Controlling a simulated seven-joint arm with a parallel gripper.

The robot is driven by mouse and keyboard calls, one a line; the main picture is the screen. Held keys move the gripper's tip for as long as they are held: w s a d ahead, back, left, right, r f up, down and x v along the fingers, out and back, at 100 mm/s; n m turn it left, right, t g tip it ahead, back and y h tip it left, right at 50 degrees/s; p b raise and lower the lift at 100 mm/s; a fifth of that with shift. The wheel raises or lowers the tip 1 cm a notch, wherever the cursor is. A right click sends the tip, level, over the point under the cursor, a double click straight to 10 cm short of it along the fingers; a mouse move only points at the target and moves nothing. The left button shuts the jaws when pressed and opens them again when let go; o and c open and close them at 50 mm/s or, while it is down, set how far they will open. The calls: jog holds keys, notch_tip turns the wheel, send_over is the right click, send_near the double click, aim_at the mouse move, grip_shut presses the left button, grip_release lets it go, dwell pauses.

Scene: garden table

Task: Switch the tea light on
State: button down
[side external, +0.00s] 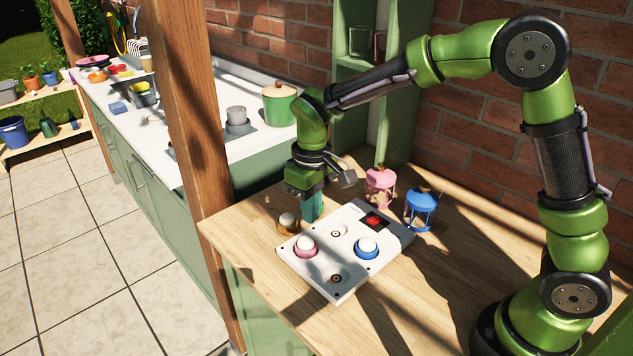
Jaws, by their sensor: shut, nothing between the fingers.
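Three small holders with white domed tops look like tea lights. A brown one (288,222) stands on the wooden table just beyond the board's left edge. My gripper (312,217) points down, shut and empty, by the board's far left edge, just right of the brown tea light. I cannot tell whether it touches anything. No dome visibly glows.
A pink lantern (380,187) and a blue lantern (422,208) stand behind the board. A wooden post (190,130) rises at the left, with a white counter (136,118) and a green pot (279,104) beyond.

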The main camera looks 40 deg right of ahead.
aim_at(306, 239)
jog(key=shift+w+r+n, duration=0.15)
jog(key=shift+w+n, duration=0.35)
jog(key=shift+w, duration=0.4)
jog(key=shift+f, duration=2.75)
jog(key=shift+f, duration=0.8)
notch_tip(306, 239, up, 8)
dwell(0.3)
